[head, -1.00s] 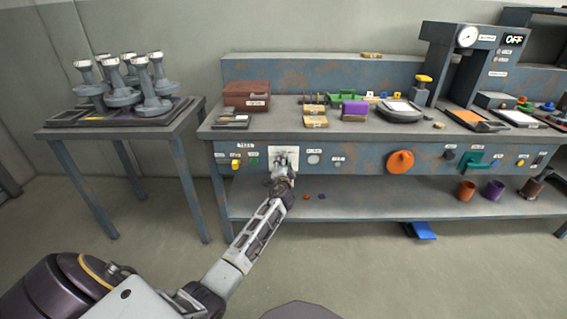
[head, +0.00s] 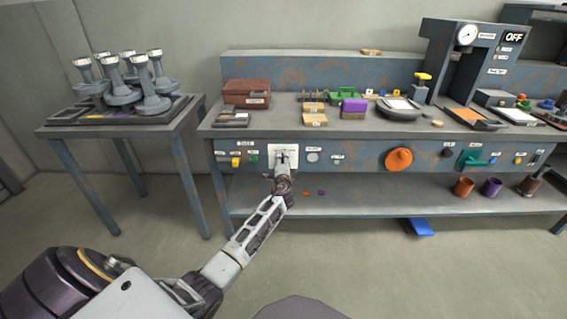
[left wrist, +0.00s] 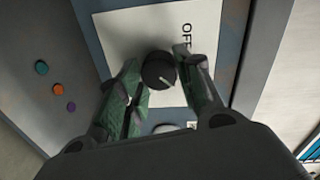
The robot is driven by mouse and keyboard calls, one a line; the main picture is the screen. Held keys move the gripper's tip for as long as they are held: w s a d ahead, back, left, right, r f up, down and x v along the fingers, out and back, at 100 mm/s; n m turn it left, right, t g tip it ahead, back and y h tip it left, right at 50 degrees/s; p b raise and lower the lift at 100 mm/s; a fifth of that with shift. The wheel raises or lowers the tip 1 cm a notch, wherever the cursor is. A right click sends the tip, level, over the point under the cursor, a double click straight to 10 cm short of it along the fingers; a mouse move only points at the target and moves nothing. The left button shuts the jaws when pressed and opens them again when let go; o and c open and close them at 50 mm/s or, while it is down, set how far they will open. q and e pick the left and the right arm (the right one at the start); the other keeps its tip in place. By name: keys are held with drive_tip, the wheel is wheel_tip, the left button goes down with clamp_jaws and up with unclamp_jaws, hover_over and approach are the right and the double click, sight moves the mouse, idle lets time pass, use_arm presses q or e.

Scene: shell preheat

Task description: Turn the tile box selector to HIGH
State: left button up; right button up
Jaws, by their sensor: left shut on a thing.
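The selector is a round dark knob (left wrist: 158,70) on a white plate (left wrist: 120,35) in the left wrist view. A white mark on the knob slants toward the lower right of that view. The word OFF shows on the plate beside the knob; no HIGH label is readable. My left gripper (left wrist: 163,78) is shut on the knob, with one green-grey finger on each side. In the head view the plate (head: 293,148) is on the bench's front panel, and my left gripper (head: 282,166) covers the knob. My right gripper is not in view.
A large orange knob (head: 398,159) is farther right. The bench top (head: 275,120) overhangs the panel. A side table (head: 110,128) holds several grey stands.

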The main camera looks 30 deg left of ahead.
use_arm(q)
drive_tip(key=o, duration=1)
drive_tip(key=shift+o, duration=0.2)
drive_tip(key=shift+d, duration=0.1)
drive_tip(key=v, duration=1.2)
drive_tip(key=shift+s, duration=0.1)
idle(0.3)
